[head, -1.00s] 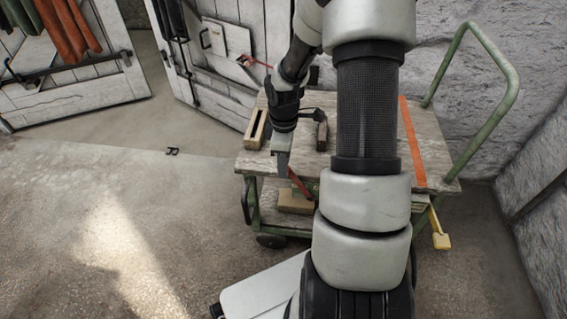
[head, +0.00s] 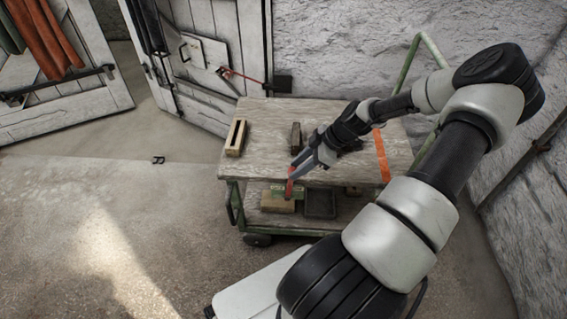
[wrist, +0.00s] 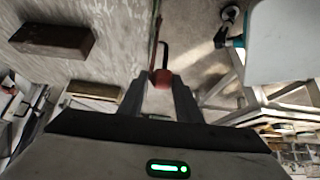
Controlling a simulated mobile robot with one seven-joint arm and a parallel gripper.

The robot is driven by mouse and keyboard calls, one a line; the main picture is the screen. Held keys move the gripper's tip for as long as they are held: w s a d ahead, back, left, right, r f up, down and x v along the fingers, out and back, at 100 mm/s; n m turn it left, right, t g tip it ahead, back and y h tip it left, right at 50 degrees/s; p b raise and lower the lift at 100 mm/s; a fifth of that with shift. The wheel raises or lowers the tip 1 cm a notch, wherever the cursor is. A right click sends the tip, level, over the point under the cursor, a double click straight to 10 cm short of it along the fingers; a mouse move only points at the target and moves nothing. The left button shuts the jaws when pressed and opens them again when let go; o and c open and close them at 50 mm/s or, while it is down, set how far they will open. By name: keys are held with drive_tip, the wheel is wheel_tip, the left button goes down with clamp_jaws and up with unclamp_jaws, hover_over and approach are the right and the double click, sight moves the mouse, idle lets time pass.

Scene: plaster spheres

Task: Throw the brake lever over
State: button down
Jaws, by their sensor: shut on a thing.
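The brake lever (head: 290,187) is a short red lever at the front edge of the cart, standing close to upright above the lower shelf. My gripper (head: 296,171) comes in from the right, and its fingers meet the lever's upper part. In the wrist view, the lever's rounded red grip (wrist: 161,78) sits between my two fingertips (wrist: 160,88), which are shut on it. The fingers hide part of the lever in the head view. The lever's foot is hard to make out.
The green-framed cart has a worn wooden top (head: 265,112) carrying a slotted wooden block (head: 235,138) and a dark block (head: 296,136). An orange strip (head: 381,158) crosses its right side. A wooden block (head: 278,205) lies on the lower shelf. Floor at left is mostly clear.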

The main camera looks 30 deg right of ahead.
drive_tip(key=shift+s+d+f+t+y+b, duration=0.45)
drive_tip(key=shift+s+d+f+y+b, duration=0.3)
drive_tip(key=shift+d+b, duration=0.3)
drive_tip(key=shift+s+d+f+t+y+b, duration=0.45)
drive_tip(key=shift+s+d+y+b, duration=0.25)
drive_tip(key=shift+s+d+b, duration=0.3)
drive_tip(key=shift+s+d+f+t+y+b, duration=0.4)
drive_tip(key=shift+s+d+f+y+b, duration=0.35)
drive_tip(key=shift+d+b, duration=0.3)
drive_tip(key=c, duration=1.4)
unclamp_jaws()
drive_tip(key=shift+r, duration=0.15)
drive_tip(key=shift+d, duration=0.1)
drive_tip(key=p+v, duration=0.2)
drive_tip(key=v, duration=1.5)
drive_tip(key=shift+s, duration=0.2)
